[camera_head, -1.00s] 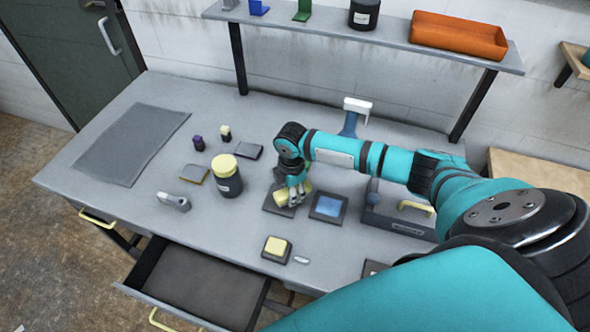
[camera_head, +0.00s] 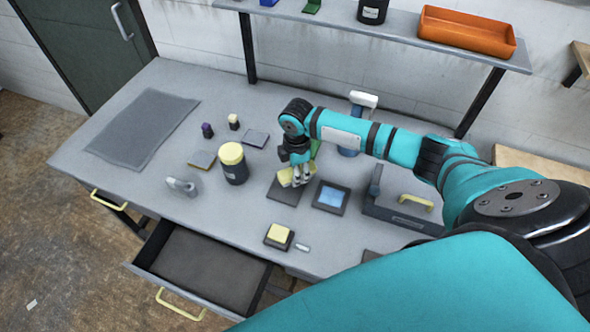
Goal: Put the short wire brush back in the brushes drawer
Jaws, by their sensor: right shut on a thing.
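My right gripper (camera_head: 297,181) is shut on a small pale-yellow thing (camera_head: 285,177) over a dark square pad (camera_head: 284,192) on the workbench. The fingers hide much of it, so I cannot tell for sure that it is the short wire brush. A green piece (camera_head: 315,148) shows just behind the wrist; I cannot tell if it belongs to the held thing. An open, empty-looking drawer (camera_head: 205,268) with a yellow handle juts from the bench front, left of and nearer than the gripper. I read no label on it. My left gripper is out of view.
A dark jar with a yellow lid (camera_head: 233,163) stands left of the gripper. A blue-topped square (camera_head: 332,196) and a grey box with a yellow handle (camera_head: 405,208) lie right. A yellow-topped block (camera_head: 279,235) sits near the front edge. A shelf (camera_head: 390,34) runs above.

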